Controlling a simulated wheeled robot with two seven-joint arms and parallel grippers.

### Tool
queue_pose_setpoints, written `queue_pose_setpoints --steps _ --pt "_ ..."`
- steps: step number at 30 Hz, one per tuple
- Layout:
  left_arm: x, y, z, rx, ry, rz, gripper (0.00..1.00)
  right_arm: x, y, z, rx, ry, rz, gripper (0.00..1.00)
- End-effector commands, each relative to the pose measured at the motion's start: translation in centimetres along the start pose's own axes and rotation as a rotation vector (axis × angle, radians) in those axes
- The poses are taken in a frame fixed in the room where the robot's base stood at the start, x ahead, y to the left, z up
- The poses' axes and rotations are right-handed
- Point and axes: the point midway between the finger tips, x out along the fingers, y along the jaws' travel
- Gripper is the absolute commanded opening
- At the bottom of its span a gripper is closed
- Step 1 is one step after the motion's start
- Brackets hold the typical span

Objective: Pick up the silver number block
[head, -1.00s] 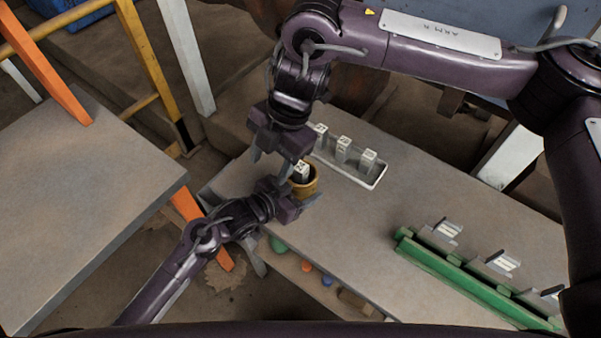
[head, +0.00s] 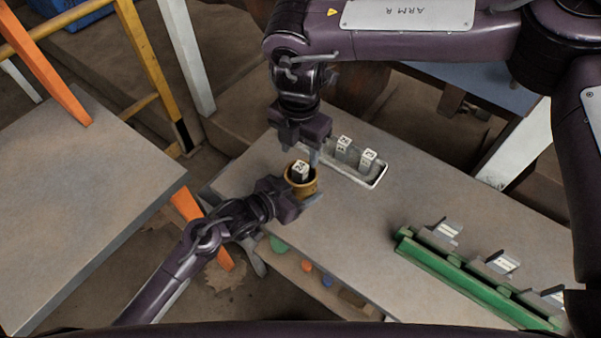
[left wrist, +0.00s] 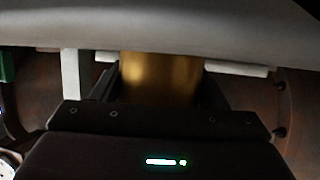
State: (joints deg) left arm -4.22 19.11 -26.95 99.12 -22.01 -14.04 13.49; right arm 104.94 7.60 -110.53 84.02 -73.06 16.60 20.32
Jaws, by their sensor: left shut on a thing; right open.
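A brass cup (head: 303,186) stands at the left part of the grey table, and my left gripper (head: 303,203) is shut on it. The cup also shows in the left wrist view (left wrist: 160,78). A number block (head: 300,170) with a white numbered top and dark sides is inside the cup. Two grey-silver number blocks, one (head: 343,145) further left and one (head: 367,159) further right, stand in a pale tray (head: 379,180). My right gripper (head: 301,152) is open and empty, pointing down just behind the cup, and covers the tray's left end.
A green rack (head: 460,275) with several grey holders with white labels lies at the table's right front. The tabletop (head: 420,210) between tray and rack is clear. A second grey table (head: 90,200) stands at left. Small coloured items (head: 307,266) lie below the table's front edge.

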Motion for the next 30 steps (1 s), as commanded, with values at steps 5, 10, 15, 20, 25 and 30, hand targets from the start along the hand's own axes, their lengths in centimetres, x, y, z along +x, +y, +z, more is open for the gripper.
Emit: queue_pose_setpoints --steps 5,10,15,20,25,30 --pt "0.0 0.0 0.0 0.0 0.001 -0.001 0.3 2.7 -0.3 -0.1 -0.001 0.0 -0.004 0.51" --pt "0.0 0.0 0.0 0.0 0.001 -0.001 0.3 4.6 -0.3 -0.1 0.0 0.001 -0.003 0.51" --pt "0.0 0.0 0.0 0.0 0.001 -0.001 0.3 5.0 -0.3 -0.1 0.0 0.0 -0.001 0.51" --pt "0.0 0.0 0.0 0.0 0.001 -0.001 0.3 4.9 -0.3 -0.1 0.0 0.0 -0.001 0.43" --pt "0.0 0.0 0.0 0.0 0.001 0.0 0.3 4.9 -0.3 -0.1 0.0 0.0 -0.002 0.21" --pt "0.0 0.0 0.0 0.0 0.001 0.0 0.3 4.9 -0.3 0.0 0.0 0.0 -0.001 0.01"
